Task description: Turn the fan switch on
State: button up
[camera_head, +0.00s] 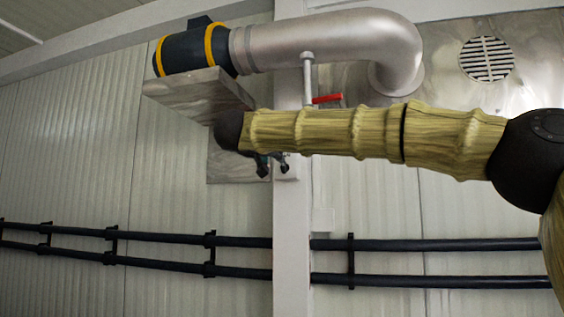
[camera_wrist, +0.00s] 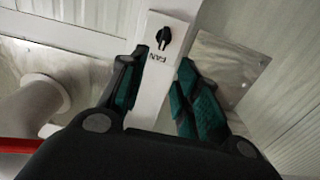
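The fan switch (camera_wrist: 163,38) is a black rotary knob on a white box (camera_wrist: 153,88) marked FAN, with the lettering upside down in the wrist view. My gripper (camera_wrist: 162,57) is open, its two green-and-black fingers on either side of the box, with the knob just beyond and between the fingertips. No contact with the knob shows. In the head view my gripper (camera_head: 273,166) shows small beneath my arm, in front of the wall post. The knob cannot be made out in the head view.
A silver duct (camera_head: 330,42) with a dark, yellow-banded fan housing (camera_head: 188,52) runs above my arm. A red lever (camera_head: 327,98) sits close above the arm. Dark pipes (camera_head: 170,237) run along the wall below. A metal plate (camera_wrist: 228,68) is right of the box.

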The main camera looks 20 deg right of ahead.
aim_at(284, 167)
jog(key=p+x, duration=0.3)
jog(key=x, duration=0.7)
jog(key=shift+p, duration=0.35)
jog(key=shift+w+f, duration=0.1)
jog(key=shift+w, duration=0.05)
grip_shut()
